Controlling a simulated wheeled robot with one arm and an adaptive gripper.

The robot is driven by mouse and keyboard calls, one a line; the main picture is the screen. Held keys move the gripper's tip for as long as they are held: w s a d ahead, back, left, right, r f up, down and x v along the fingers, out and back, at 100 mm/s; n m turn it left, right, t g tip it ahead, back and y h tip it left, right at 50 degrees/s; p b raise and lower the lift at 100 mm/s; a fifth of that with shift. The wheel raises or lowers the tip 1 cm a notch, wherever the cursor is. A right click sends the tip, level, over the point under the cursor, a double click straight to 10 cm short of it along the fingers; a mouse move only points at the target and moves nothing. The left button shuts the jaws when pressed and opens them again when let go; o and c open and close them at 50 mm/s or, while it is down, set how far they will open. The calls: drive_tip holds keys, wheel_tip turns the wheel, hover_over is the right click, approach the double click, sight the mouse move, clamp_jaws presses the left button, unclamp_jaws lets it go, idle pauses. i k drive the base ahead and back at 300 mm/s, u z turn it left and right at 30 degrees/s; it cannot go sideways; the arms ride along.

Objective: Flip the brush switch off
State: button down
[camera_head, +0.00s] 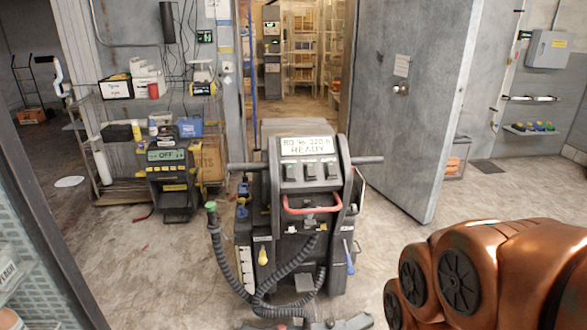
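A dark floor scrubber (294,230) stands upright in the middle of the head view, its handlebar and control panel facing me. Its display (307,146) shows a line of figures above the word READY. Below the display is a row of three dark switches: left (290,173), middle (310,171) and right (332,170). Their labels are too small to read, so I cannot tell which is the brush switch or how each is set. A red bar (312,207) sits under them. My copper-coloured arm shows at the lower right, apart from the panel. My gripper is not in view.
A grey freezer door (411,110) stands open behind the scrubber at the right. A charger-like unit showing OFF (169,170) and a loaded shelf rack (112,107) stand at the left. A ribbed hose (225,262) loops at the scrubber's front. The floor at right is mostly clear.

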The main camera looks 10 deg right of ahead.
sight(290, 172)
drive_tip(key=k, duration=1.2)
drive_tip(key=u, duration=0.95)
drive_tip(key=i, duration=0.7)
drive_tip(key=u, duration=0.65)
drive_tip(key=i, duration=0.75)
drive_tip(key=z, duration=0.75)
drive_tip(key=i, duration=0.6)
drive_tip(key=z, duration=0.7)
